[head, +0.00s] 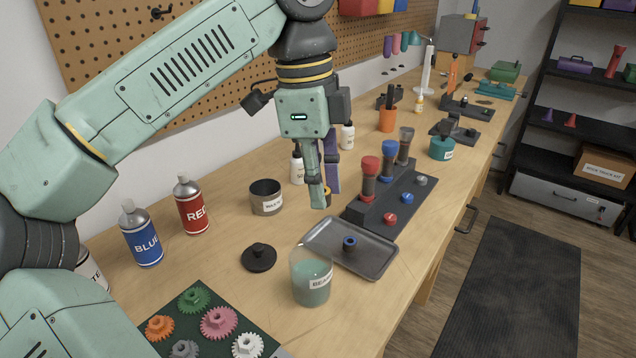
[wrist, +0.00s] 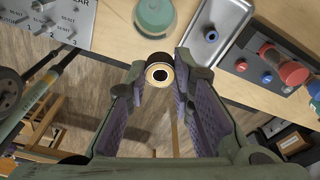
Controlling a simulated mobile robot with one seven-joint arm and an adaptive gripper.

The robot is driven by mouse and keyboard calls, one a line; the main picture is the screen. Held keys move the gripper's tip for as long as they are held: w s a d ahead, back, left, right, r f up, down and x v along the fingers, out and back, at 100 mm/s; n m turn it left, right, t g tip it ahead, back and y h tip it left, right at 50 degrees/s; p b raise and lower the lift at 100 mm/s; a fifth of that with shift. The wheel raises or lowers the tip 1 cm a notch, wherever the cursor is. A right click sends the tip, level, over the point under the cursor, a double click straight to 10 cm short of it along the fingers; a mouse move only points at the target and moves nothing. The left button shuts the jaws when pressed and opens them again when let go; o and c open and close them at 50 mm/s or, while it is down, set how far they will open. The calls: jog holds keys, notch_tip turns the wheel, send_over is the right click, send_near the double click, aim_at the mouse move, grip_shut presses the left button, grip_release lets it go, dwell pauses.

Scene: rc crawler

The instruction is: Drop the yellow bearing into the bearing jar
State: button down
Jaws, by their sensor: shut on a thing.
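My gripper (head: 322,198) is shut on the yellow bearing (head: 328,195), a small ring with a dark centre. In the wrist view the yellow bearing (wrist: 159,72) sits between the tips of my gripper (wrist: 160,75). The bearing jar (head: 312,282), clear with a teal lower part and a partly readable label, stands on the bench at the front left of the tray. The jar also shows in the wrist view (wrist: 155,15), at the top beyond the fingertips. In the head view my gripper is above the tray's back edge, apart from the jar.
A grey tray (head: 376,262) holds a blue ring (head: 349,243) beside the jar. A black knobbed lid (head: 259,257) lies left of it. A dark rack (head: 392,210) with red and blue tops stands behind right. A gear board (head: 232,318) lies front left; spray cans (head: 192,207) stand farther left.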

notch_tip(320, 180, down, 6)
jog(key=b, duration=0.3)
jog(key=shift+r, duration=0.1)
jog(key=c, duration=1.3)
grip_release()
jog(key=r, duration=0.7)
jog(key=shift+w+a+r, duration=0.1)
jog(key=shift+a+r, duration=0.15)
jog(key=shift+a, duration=0.15)
